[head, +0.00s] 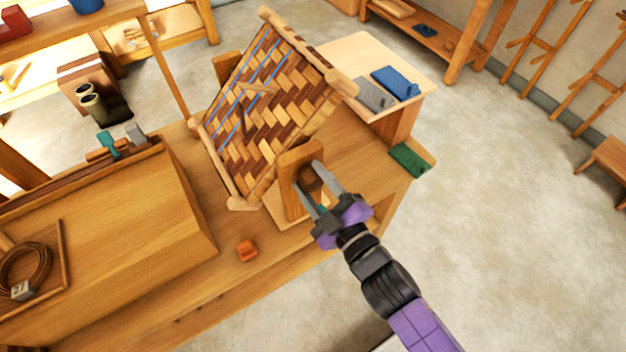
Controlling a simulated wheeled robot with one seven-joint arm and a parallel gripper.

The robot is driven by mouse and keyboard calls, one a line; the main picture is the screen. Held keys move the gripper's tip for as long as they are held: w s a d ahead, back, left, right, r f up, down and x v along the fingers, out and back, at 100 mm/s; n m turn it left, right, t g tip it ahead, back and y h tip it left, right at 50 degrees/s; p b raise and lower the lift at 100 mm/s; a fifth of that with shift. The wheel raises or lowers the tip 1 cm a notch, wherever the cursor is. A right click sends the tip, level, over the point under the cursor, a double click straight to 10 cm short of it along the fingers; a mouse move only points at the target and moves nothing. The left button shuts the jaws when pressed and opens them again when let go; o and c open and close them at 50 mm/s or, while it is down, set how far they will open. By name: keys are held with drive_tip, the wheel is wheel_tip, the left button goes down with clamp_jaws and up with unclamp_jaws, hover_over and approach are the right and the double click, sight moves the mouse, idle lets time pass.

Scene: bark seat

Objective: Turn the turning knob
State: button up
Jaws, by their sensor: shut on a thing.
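My gripper (314,181) reaches in from the lower right, at the front of the wooden stand (287,190) under a tilted woven bark seat panel (262,108). Its two grey fingers are shut on a small brown wooden piece, seen as the turning knob (311,184), at the stand's right side. The fingers cover part of the knob, so its exact shape and turn angle cannot be told. The woven panel leans on the stand, with light and dark strips and a few blue strands in a round-railed wooden frame.
A side table holds blue (395,82) and grey (373,95) pieces.

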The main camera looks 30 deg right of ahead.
drive_tip(key=n, duration=0.7)
drive_tip(key=shift+a+f+b, duration=0.15)
drive_tip(key=shift+f+b, duration=0.05)
drive_tip(key=shift+b, duration=0.1)
drive_tip(key=n, duration=0.6)
drive_tip(key=shift+f+n, duration=0.15)
drive_tip(key=shift+n, duration=0.25)
drive_tip(key=n, duration=0.3)
drive_tip(key=shift+n, duration=0.3)
drive_tip(key=n, duration=0.3)
drive_tip(key=shift+f+n, duration=0.1)
drive_tip(key=shift+n, duration=0.2)
drive_tip(key=n, duration=0.2)
drive_tip(key=n+p, duration=0.1)
drive_tip(key=n, duration=0.3)
drive_tip(key=shift+d+f+p, duration=0.1)
drive_tip(key=shift+d+p, duration=0.15)
drive_tip(key=shift+p, duration=0.05)
drive_tip(key=shift+n, duration=0.3)
drive_tip(key=o, duration=1.4)
drive_tip(key=shift+c, duration=0.2)
